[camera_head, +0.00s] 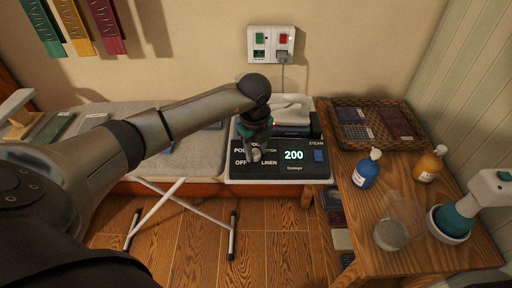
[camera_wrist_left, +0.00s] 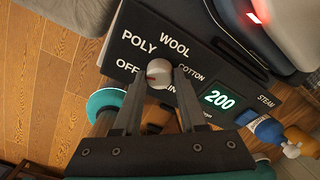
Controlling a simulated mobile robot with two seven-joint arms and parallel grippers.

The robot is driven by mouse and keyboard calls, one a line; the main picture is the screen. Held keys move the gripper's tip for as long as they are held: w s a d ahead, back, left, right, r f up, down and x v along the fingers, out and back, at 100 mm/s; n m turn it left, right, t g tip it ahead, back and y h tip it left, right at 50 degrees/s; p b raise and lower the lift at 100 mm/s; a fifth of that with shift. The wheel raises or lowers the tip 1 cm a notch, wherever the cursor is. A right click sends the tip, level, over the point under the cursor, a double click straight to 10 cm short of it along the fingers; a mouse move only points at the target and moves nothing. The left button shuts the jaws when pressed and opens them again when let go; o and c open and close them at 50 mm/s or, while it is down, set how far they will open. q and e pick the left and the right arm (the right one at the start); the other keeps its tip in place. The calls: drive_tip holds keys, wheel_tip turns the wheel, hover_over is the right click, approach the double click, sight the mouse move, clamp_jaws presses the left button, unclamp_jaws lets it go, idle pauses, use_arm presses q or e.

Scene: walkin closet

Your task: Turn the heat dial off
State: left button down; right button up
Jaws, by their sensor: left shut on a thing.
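The heat dial (camera_wrist_left: 159,71) is a small pale round knob on the dark panel of the steam station (camera_head: 300,170). The labels OFF, POLY, WOOL, COTTON and LINEN ring it. A small reddish mark shows on the dial, but I cannot tell for sure which label it points at. The green display (camera_wrist_left: 219,99) reads 200; it also shows in the head view (camera_head: 293,155). My left gripper (camera_head: 255,156) reaches down over the panel, its two dark fingers shut on the dial from either side. In the wrist view the fingers hide part of LINEN. My right gripper is not in view.
An iron (camera_head: 291,118) rests on the station behind the dial. A wall socket (camera_head: 271,44) with a plug is above. On the wooden table stand a blue bottle (camera_head: 366,170), an orange bottle (camera_head: 429,165), a clear cup (camera_head: 391,235) and a white-teal steamer (camera_head: 458,214).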

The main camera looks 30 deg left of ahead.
use_arm(q)
drive_tip(key=shift+n+p, duration=0.35)
drive_tip(key=shift+n, duration=0.65)
drive_tip(key=c, duration=0.8)
unclamp_jaws()
drive_tip(key=shift+o, duration=0.2)
drive_tip(key=shift+r, duration=0.1)
wheel_tip(320, 180, up, 15)
drive_tip(key=s+p, duration=0.1)
drive_tip(key=s, duration=0.1)
drive_tip(key=shift+s+d, duration=0.15)
drive_tip(key=shift+d, duration=0.15)
